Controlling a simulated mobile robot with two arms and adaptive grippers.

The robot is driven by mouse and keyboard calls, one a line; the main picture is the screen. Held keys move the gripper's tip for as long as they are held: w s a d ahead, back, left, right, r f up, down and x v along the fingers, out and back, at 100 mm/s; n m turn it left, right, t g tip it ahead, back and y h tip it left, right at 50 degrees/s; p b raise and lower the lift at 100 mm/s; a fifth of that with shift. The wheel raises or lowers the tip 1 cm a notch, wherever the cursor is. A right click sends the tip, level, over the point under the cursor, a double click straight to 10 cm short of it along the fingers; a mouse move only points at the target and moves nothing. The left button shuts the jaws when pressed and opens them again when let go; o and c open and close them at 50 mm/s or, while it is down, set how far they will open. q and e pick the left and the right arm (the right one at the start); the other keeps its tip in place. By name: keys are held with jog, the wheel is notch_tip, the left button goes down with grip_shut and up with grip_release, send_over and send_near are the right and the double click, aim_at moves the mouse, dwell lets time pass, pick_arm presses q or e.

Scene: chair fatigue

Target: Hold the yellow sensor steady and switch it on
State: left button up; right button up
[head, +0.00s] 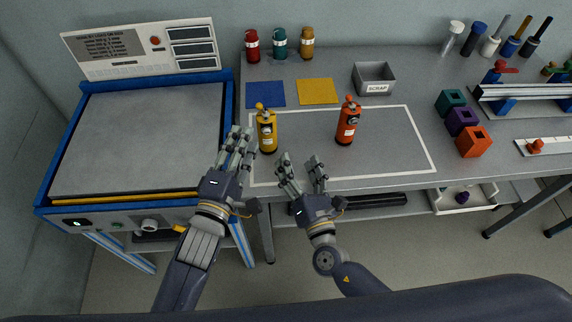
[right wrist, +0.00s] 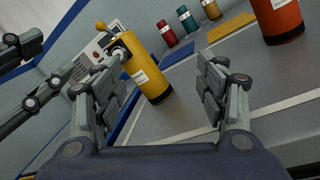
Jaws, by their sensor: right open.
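The yellow sensor (head: 267,137) is an upright yellow cylinder with a white label and a yellow knob on top. It stands on the bench at the left edge of the white outlined area, and shows in the right wrist view (right wrist: 147,72). My left gripper (head: 240,140) is just left of the sensor, its fingers apart and not around it; I cannot tell if a finger touches it. My right gripper (head: 302,167) is open and empty, to the front right of the sensor. In the right wrist view, its left finger (right wrist: 97,95) overlaps the sensor's near side.
A similar orange cylinder (head: 347,125) stands to the right. Red, teal and amber bottles (head: 279,43) line the back, behind blue (head: 265,94) and yellow (head: 318,91) mats. A scrap bin (head: 374,70) is behind. A blue-framed machine (head: 140,140) borders the left.

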aim_at(272, 143)
jog(key=a+n+y, duration=0.1)
jog(key=n, duration=0.1)
jog(key=w+a+f+n+g+y, duration=0.1)
jog(key=n, duration=0.2)
jog(key=a+n+g+y, duration=0.1)
jog(key=n, duration=0.2)
jog(key=shift+w+f, duration=0.35)
jog(key=x, duration=1)
jog(key=shift+w+a, duration=0.25)
jog(key=c, duration=1.2)
pick_arm(q)
jog(key=shift+f+m, duration=0.1)
jog(key=shift+m, duration=0.2)
grip_shut()
jog(key=s+a+f+m+h, duration=0.1)
jog(key=a+m+h, duration=0.1)
jog(key=m, duration=0.6)
jog(key=s+a+f+m+h, duration=0.1)
jog(key=s+a+m+h, duration=0.1)
jog(key=m, duration=0.7)
jog(key=shift+s+a+h, duration=0.3)
jog(key=shift+a+h, duration=0.1)
jog(key=shift+a, duration=0.4)
